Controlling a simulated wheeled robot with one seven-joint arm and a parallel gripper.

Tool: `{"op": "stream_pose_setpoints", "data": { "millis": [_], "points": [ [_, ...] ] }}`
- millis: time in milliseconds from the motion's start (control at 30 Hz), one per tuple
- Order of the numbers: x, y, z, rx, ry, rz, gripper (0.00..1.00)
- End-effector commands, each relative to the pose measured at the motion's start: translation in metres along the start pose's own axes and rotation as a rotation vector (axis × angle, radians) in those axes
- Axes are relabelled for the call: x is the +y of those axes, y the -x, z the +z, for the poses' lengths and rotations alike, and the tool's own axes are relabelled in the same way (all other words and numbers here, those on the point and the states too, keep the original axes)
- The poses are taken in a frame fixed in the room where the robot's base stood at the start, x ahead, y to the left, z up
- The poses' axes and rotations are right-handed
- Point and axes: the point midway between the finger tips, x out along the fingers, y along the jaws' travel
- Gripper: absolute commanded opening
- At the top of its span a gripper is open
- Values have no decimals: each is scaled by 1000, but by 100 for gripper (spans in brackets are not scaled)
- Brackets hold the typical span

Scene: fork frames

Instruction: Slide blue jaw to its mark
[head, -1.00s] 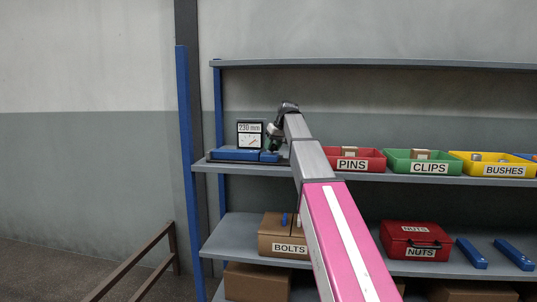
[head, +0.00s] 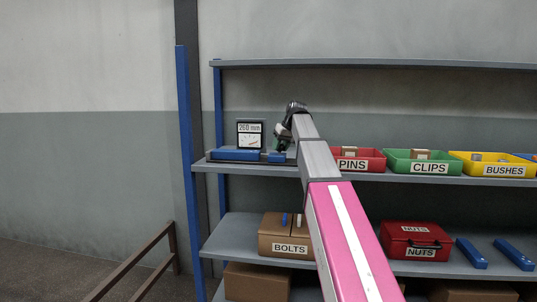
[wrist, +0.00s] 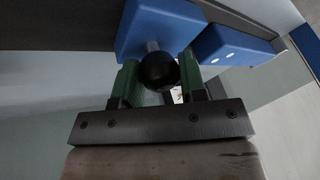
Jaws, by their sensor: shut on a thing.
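The blue jaw (head: 277,157) sits at the right of a longer blue block (head: 236,154) on a dark rail on the middle shelf. In the wrist view the blue jaw (wrist: 150,22) carries a round black knob (wrist: 158,72) on a short stem. My gripper (wrist: 159,66) has its green fingers on both sides of the knob and is shut on it. In the head view my gripper (head: 282,142) is partly hidden at the jaw. A dial display (head: 250,134) behind the rail reads 260 mm. I cannot make out the mark.
A red PINS bin (head: 360,158), a green CLIPS bin (head: 425,162) and a yellow BUSHES bin (head: 490,163) stand to the right on the same shelf. My arm crosses in front of the shelf. A blue upright (head: 186,160) bounds the left.

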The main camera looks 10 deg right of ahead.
Motion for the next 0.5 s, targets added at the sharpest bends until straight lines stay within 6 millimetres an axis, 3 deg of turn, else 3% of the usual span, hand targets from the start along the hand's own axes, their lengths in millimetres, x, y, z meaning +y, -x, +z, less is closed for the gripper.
{"op": "stream_pose_setpoints", "data": {
  "millis": [500],
  "points": [
    [14,8,9,1,0,0,15]
  ]
}}
